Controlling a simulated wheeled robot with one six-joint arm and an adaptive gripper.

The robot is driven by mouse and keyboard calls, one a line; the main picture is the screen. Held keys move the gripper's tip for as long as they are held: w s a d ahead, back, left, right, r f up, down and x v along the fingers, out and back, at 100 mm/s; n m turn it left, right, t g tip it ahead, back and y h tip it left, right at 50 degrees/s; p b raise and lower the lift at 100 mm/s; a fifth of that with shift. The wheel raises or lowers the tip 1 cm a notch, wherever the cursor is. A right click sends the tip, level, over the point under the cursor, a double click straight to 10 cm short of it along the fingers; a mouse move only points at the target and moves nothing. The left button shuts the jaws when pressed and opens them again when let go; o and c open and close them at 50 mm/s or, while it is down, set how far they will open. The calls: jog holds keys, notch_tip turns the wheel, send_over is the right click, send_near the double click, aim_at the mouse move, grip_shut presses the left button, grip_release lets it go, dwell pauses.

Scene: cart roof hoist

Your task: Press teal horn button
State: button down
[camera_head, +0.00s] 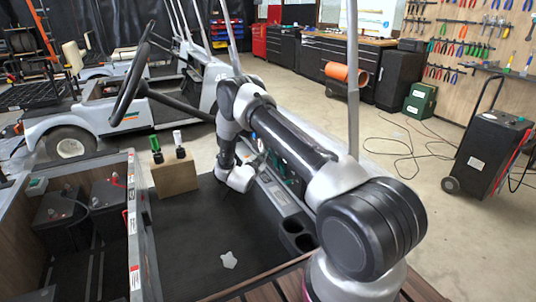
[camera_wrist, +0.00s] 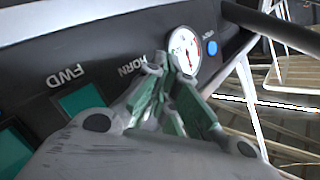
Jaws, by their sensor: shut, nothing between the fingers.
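In the wrist view, my gripper (camera_wrist: 163,75) is shut and empty, with its green-and-grey fingers against the view of the dark dash panel. The HORN label (camera_wrist: 133,68) is just left of the fingertips. A teal square button (camera_wrist: 80,98) shows at the FWD label (camera_wrist: 68,76), and part of another teal square (camera_wrist: 12,150) is at the left edge. The horn button itself is not visible; my fingers cover the area below its label. I cannot tell whether the fingertips touch the panel.
A round white gauge (camera_wrist: 184,50) and a blue round knob (camera_wrist: 212,47) lie right of the fingertips. In the head view, a steering wheel (camera_head: 131,86) and a wooden block with two levers (camera_head: 174,174) stand left of my arm. A black floor mat (camera_head: 205,240) lies below.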

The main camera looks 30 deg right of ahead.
jog(key=shift+a, duration=0.8)
jog(key=shift+a, duration=0.15)
jog(key=a, duration=0.4)
jog(key=shift+a, duration=0.35)
jog(key=shift+f, duration=0.1)
dwell(0.5)
